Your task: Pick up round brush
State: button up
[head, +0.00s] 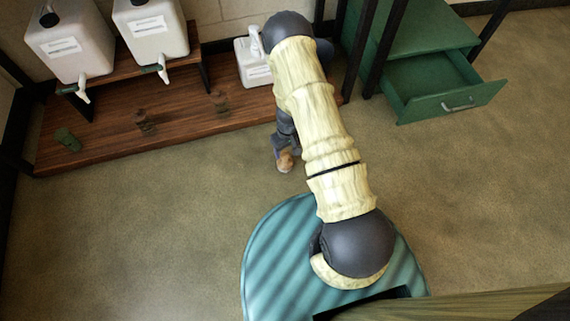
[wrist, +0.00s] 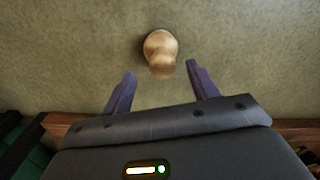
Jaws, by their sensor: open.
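The round brush (wrist: 160,50) stands on the floor, with a rounded tan wooden handle and a darker part under it. In the wrist view it lies ahead of and between the fingertips of my gripper (wrist: 160,70). The two purple fingers are spread apart, and a gap shows on both sides of the handle. In the head view the brush (head: 286,162) shows as a small tan knob just below my gripper (head: 282,150), in front of the wooden shelf. My arm hides part of this area, and the brush's lower end is mostly hidden.
A low wooden shelf (head: 100,152) holds two small brown items, a green block (head: 67,139) and a white jug (head: 253,62). Two white dispensers (head: 152,28) stand above on a raised board. A green drawer (head: 445,88) hangs open at right. The floor between is clear.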

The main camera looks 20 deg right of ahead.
aim_at(285, 153)
jog(key=f+b, duration=0.4)
jog(key=f, duration=0.1)
jog(key=shift+w+a+f, duration=0.1)
jog(key=shift+w+a, duration=0.05)
jog(key=shift+a, duration=0.05)
dwell(0.7)
jog(key=c, duration=1.1)
jog(key=shift+c, duration=0.2)
notch_tip(285, 153, up, 10)
jog(key=p, duration=0.6)
